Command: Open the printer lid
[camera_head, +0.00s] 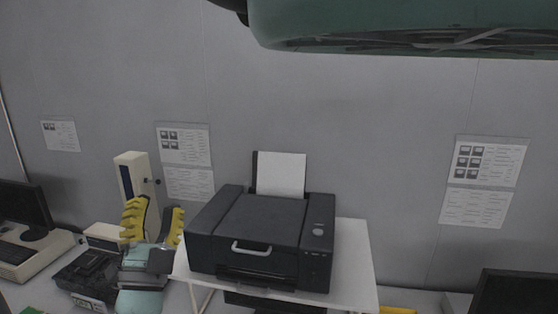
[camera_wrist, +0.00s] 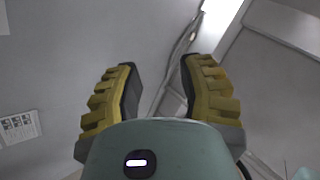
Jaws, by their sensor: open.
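A black printer (camera_head: 262,235) stands on a white stand in the middle of the head view. Its lid (camera_head: 262,217) lies flat and closed on top, with a light grey handle (camera_head: 251,248) at the front edge. White paper (camera_head: 281,174) stands upright in the rear feed. My gripper (camera_head: 153,212) is to the left of the printer, with its yellow fingers pointing up, apart and empty. In the wrist view the two fingers (camera_wrist: 158,75) are spread, with nothing between them. The printer is not in the wrist view.
The white stand (camera_head: 352,262) has bare top to the right of the printer. A beige tower device (camera_head: 134,180) is behind my gripper. Monitors stand at the far left (camera_head: 22,212) and lower right (camera_head: 515,292). Paper sheets (camera_head: 485,163) hang on the grey wall.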

